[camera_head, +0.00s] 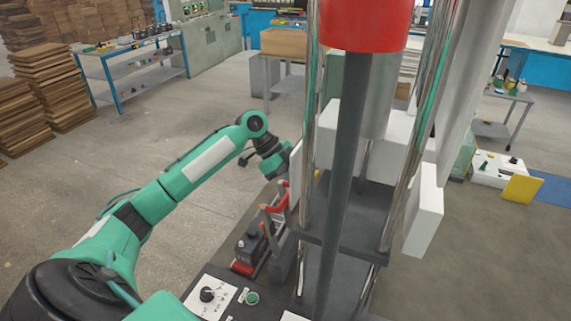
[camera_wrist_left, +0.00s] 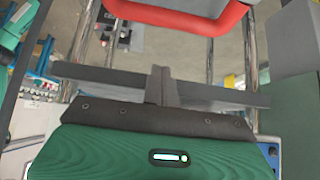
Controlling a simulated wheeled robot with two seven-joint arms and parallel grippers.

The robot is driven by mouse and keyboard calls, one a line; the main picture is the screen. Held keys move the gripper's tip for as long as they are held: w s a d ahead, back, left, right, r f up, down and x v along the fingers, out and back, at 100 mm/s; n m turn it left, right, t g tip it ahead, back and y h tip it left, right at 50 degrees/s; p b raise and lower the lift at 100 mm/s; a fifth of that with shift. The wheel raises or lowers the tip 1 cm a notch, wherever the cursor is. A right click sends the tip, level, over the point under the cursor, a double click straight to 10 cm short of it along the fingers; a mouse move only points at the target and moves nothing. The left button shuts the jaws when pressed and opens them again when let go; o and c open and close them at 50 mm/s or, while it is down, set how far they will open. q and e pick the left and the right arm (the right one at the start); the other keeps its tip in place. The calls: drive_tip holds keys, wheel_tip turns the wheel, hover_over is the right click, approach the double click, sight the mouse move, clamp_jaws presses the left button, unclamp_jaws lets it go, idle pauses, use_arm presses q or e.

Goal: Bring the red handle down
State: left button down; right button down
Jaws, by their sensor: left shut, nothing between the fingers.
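A red curved handle bar (camera_wrist_left: 190,22) crosses the top of the left wrist view, with a rounded bend at its right end. In the head view, thin red bars (camera_head: 277,208) stand on the machine just below my left gripper (camera_head: 287,172). A thick red cylinder (camera_head: 365,22) on a dark upright bar fills the top of the head view; I cannot tell which of these belongs to the bar in the wrist view. My left gripper's fingers (camera_wrist_left: 164,84) are shut together and empty, apart from the red bar in that picture. My right gripper is out of view.
Chrome posts (camera_head: 430,110) and a dark platform (camera_head: 345,210) stand close on the right. A control plate with a black knob (camera_head: 207,294) is below. White blocks (camera_head: 424,222) hang beside the posts. Open floor (camera_head: 130,150) lies to the left, beyond my arm.

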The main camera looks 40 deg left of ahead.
use_arm(q)
drive_tip(key=a+f+p, duration=0.2)
drive_tip(key=f, duration=0.1)
drive_tip(key=shift+s+a+f, duration=0.1)
drive_tip(key=shift+s, duration=0.25)
drive_tip(key=shift+f, duration=0.1)
drive_tip(key=shift+w, duration=0.1)
